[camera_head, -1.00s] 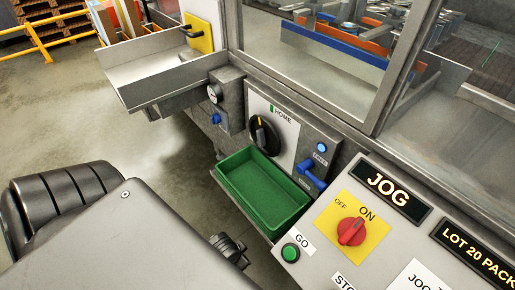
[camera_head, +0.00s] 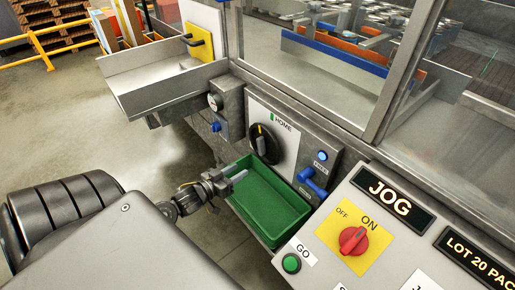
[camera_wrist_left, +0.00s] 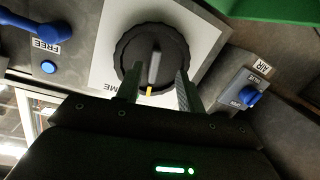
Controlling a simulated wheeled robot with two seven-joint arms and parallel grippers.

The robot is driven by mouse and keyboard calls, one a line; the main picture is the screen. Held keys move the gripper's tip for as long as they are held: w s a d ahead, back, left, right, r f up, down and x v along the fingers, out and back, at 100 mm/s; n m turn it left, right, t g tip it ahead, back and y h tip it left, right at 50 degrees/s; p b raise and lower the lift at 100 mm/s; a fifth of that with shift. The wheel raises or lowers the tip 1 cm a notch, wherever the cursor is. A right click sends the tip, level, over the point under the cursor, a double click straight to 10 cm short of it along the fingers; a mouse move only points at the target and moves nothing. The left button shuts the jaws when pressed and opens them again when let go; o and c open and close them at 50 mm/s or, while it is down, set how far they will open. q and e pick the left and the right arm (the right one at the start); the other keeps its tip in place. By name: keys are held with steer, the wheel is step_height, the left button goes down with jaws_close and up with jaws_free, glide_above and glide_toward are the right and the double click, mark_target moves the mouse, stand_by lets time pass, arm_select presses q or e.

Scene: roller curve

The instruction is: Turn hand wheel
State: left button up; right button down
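The black hand wheel (camera_head: 268,145) has a raised grip bar with a yellow mark and sits on a white plate (camera_head: 287,126). A green mark and the word HOME are printed above it. My left gripper (camera_head: 236,181) is in front of the panel, over the left rim of the green tray, below and left of the wheel. In the left wrist view the two fingers (camera_wrist_left: 159,88) are apart, with the wheel (camera_wrist_left: 126,58) and its bar between and beyond them. Nothing is held; contact with the wheel cannot be told. My right gripper is out of view.
The green tray (camera_head: 270,232) hangs under the wheel. A blue lever marked FREE (camera_head: 310,183) and a blue light (camera_head: 322,155) are right of it. An air gauge (camera_head: 214,102) and blue valve (camera_head: 216,126) are left. A JOG console (camera_head: 330,215) stands at right.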

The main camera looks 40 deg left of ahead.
mark_target(258, 147)
arm_select(q)
steer(key=shift+m+t+h, duration=0.4)
steer(key=shift+t+h, duration=0.3)
steer(key=shift+h, duration=0.2)
steer(key=w+r, duration=0.1)
steer(key=w, duration=0.2)
steer(key=w+r, duration=0.1)
steer(key=w, duration=0.2)
steer(key=w+r, duration=0.1)
steer(key=w, duration=0.3)
steer(key=shift+w+d, duration=0.15)
steer(key=shift+w, duration=0.25)
steer(key=shift+w+f, duration=0.1)
steer(key=shift+w, duration=0.25)
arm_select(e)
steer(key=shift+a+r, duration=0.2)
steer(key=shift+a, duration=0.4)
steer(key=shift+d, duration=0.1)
arm_select(q)
jaws_close()
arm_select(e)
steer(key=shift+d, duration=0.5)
